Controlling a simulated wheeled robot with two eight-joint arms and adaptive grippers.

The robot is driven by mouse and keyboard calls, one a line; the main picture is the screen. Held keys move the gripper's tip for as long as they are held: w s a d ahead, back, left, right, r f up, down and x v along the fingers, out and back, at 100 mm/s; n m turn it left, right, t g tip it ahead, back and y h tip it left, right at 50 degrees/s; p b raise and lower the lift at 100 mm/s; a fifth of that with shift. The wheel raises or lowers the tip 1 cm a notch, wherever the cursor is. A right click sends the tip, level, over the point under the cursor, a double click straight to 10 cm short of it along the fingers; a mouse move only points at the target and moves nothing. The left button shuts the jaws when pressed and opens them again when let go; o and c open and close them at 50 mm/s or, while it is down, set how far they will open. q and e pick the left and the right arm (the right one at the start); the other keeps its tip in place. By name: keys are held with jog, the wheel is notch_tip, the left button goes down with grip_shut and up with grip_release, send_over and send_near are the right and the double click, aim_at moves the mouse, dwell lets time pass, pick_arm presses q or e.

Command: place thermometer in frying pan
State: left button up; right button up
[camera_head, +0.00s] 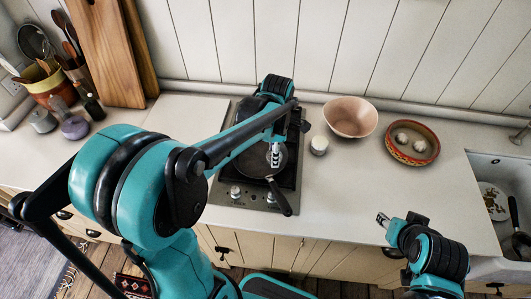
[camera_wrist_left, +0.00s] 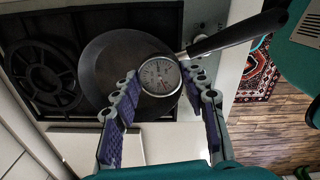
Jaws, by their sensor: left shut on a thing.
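The frying pan (camera_head: 250,165) is black and sits on the stovetop, with its handle pointing to the front; it also shows in the left wrist view (camera_wrist_left: 103,72). In the head view my left gripper (camera_head: 275,156) is over the pan, and the thermometer is hard to make out there. Whether the thermometer touches the pan I cannot tell. My right gripper (camera_head: 383,220) is near the counter's front edge, away from the pan.
A white jar (camera_head: 319,145), a pinkish bowl (camera_head: 350,116) and a red patterned bowl (camera_head: 412,157) with pale round things stand right of the stove. A sink (camera_head: 490,170) is at the far right. Cutting boards (camera_head: 105,50) and utensils are at the left. The front middle counter is clear.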

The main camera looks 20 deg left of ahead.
pick_arm(q)
jog(key=b, duration=0.1)
send_over(260, 159)
notch_tip(260, 159, down, 5)
jog(key=shift+w+d+r, duration=0.1)
jog(key=shift+f, duration=0.2)
notch_tip(260, 159, down, 3)
jog(key=shift+f+b, duration=0.2)
jog(key=shift+b, duration=0.65)
jog(key=shift+f, duration=0.15)
jog(key=shift+f, duration=0.15)
jog(key=o, duration=1.2)
jog(key=shift+c, duration=0.2)
